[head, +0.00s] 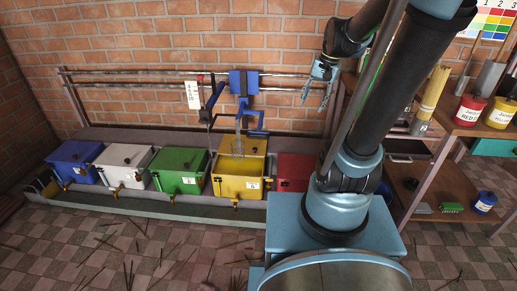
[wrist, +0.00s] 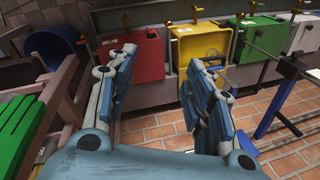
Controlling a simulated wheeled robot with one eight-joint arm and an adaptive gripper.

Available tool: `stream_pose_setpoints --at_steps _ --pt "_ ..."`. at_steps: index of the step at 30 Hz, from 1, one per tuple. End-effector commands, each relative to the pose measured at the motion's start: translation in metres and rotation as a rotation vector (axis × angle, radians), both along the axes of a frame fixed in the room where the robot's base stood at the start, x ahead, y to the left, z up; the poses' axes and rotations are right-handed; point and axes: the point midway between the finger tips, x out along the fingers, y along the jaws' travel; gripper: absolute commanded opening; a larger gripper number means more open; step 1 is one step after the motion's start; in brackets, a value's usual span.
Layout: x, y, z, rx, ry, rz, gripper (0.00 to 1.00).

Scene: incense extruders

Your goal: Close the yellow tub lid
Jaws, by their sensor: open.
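The yellow tub (head: 228,187) stands in the row of tubs, between the green and red ones. Its inside shows in the head view, and its yellow lid (head: 258,146) stands raised at the back. A blue-framed stirrer with a whisk-like end hangs over the tub, in front of part of the lid. The yellow tub also shows in the wrist view (wrist: 186,48), top centre. My gripper (head: 317,90) is open and empty, up by the brick wall, to the right of and above the yellow tub, apart from it. Its two fingers frame the wrist view (wrist: 163,62).
Blue (head: 72,163), white (head: 122,166), green (head: 180,171) and red (head: 293,172) tubs have lids down. Horizontal wall rails (head: 130,72) carry the blue stirrer frame (head: 244,82). Shelves with paint cans (head: 468,110) stand right. The tiled floor in front holds scattered sticks.

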Motion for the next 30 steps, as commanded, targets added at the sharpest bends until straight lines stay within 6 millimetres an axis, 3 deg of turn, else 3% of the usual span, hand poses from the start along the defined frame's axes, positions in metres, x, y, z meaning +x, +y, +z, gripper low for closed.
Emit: stream_pose_setpoints --at_steps 3,14,23,30 --pt "0.034 0.007 0.003 0.037 0.026 -0.054 0.47" --pt "0.128 0.027 -0.008 0.145 0.120 -0.215 0.47" --pt "0.205 0.044 -0.038 0.226 0.206 -0.343 0.47" --pt "0.262 0.056 -0.076 0.286 0.284 -0.440 0.47"
